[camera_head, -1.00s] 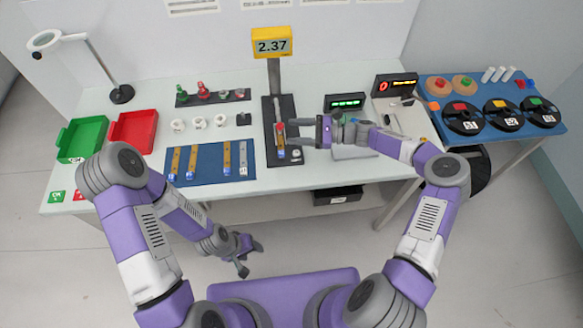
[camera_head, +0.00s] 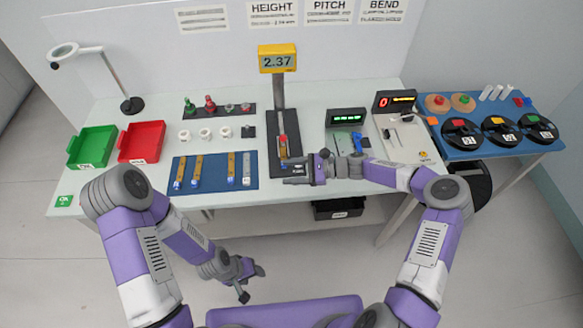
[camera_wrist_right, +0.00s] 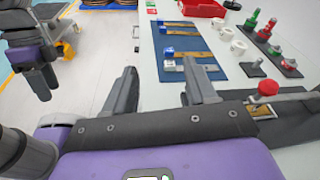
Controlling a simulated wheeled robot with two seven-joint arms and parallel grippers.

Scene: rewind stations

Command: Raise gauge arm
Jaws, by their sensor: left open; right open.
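The height gauge stands at the middle of the table, with a yellow display (camera_head: 278,59) reading 2.37 on a grey post above a dark base (camera_head: 275,120). Its red-tipped gauge arm (camera_head: 283,141) is low over a brass strip (camera_head: 283,152) on the base. The red knob also shows in the right wrist view (camera_wrist_right: 268,88), to the right of the fingers. My right gripper (camera_head: 290,174) is open and empty, apart from the knob, by the front end of the base. It shows in the right wrist view (camera_wrist_right: 160,90). My left gripper (camera_head: 250,276) is open and empty, in front of the table.
A blue mat (camera_head: 216,181) with several strips lies left of the gauge. Green (camera_head: 92,147) and red (camera_head: 141,142) trays stand farther left. A green-lit meter (camera_head: 346,117) and a red-digit display (camera_head: 394,101) stand right. Several reels lie on the blue side table (camera_head: 467,148).

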